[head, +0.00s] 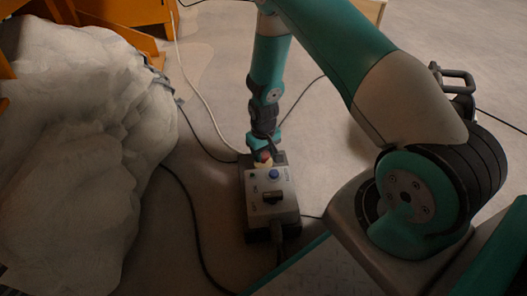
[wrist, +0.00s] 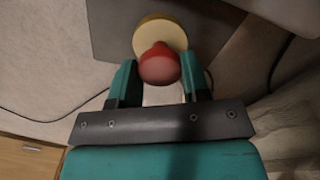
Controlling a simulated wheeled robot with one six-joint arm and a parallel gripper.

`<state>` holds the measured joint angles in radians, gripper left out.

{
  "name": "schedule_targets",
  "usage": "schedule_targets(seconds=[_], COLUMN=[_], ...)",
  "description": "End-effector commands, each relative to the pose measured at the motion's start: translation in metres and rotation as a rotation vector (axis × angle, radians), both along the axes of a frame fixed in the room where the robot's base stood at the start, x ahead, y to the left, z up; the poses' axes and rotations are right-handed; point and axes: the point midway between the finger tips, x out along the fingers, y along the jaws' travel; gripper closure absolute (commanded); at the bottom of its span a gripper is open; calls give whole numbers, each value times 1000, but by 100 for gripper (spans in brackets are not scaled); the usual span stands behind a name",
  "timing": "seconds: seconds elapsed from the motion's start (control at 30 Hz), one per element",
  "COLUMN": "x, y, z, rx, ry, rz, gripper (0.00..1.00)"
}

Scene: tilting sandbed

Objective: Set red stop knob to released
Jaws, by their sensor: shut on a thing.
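The red stop knob (wrist: 159,65) sits on a pale yellow round base (wrist: 160,36) in the wrist view. My gripper (wrist: 159,82) has its two teal fingers on either side of the knob and is shut on it. In the head view the red knob (head: 263,157) shows at the far end of the grey control box (head: 285,187), just below my gripper (head: 263,148). The box also carries a blue button (head: 274,174) and a black switch (head: 272,197). My fingers partly hide the knob in the head view.
A large pale lumpy mass (head: 75,150) fills the left, with orange framework (head: 125,12) behind it. Black cables (head: 190,215) and a white cable (head: 195,85) run over the floor around the box.

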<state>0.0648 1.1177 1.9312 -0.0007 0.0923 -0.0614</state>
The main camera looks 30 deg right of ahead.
Motion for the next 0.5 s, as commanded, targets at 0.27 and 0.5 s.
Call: schedule_targets(seconds=[0.27, 0.5], x=[0, 0], y=[-1, -1], z=[17, 16], rx=[-2, -2], ry=[1, 1], rz=[-1, -1], gripper=[100, 55])
